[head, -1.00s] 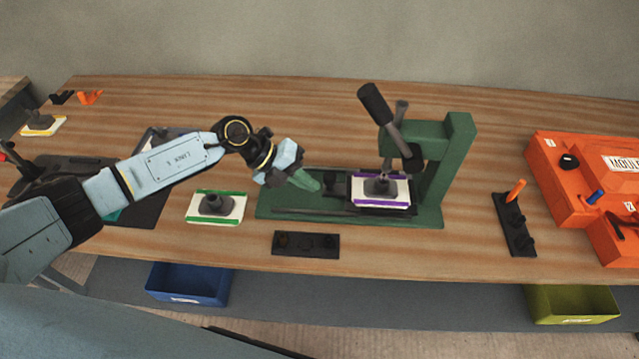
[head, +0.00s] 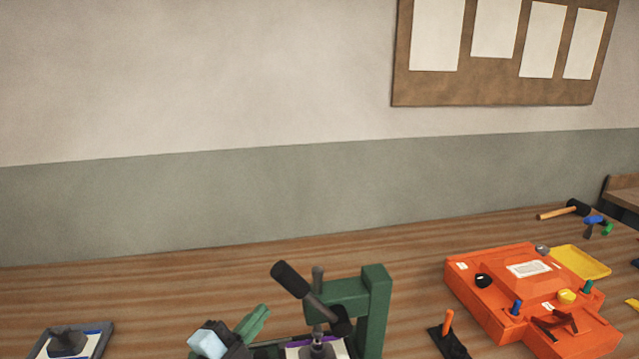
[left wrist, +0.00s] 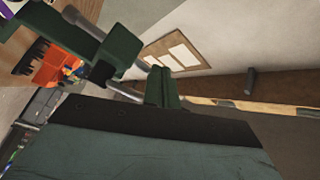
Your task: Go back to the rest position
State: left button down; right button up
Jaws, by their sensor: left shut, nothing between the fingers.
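My left gripper (head: 255,320) is at the bottom of the head view, just left of the green press (head: 373,310). Its green fingers are together, hold nothing and point up and to the right. In the left wrist view the closed fingers (left wrist: 165,88) show at the middle, past the large dark gripper body. Part of the green press (left wrist: 115,52) fills the upper left there. The rest of my left arm is below the head view's edge. My right gripper is in neither view.
The press has a dark lever (head: 305,292) and a purple-edged plate (head: 298,351). A black-handled piece (head: 67,341) sits at lower left.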

pick_arm(q)
jog(key=s+a+f+n+g+y, duration=0.4)
jog(key=s+a+f+n+y, duration=0.4)
jog(key=a+n+y, duration=0.3)
jog(key=s+f+n+g+h, duration=0.1)
jog(key=s+f+n+g, duration=0.3)
jog(key=s, duration=0.6)
jog(key=s+f+n+g+h, duration=0.1)
jog(key=s+f+g, duration=0.1)
jog(key=s+g, duration=0.5)
jog(key=s+f+b, duration=0.1)
jog(key=s+f, duration=0.1)
jog(key=f, duration=1.2)
jog(key=s+f+b, duration=0.2)
jog(key=f, duration=1.1)
jog(key=s+a+f+b, duration=0.2)
jog(key=s+f, duration=1.4)
jog(key=f, duration=0.2)
jog(key=shift+s+a+f+m+g+b, duration=0.2)
jog(key=shift+a+f+m+g+b, duration=0.1)
jog(key=shift+a+f+m+g, duration=0.1)
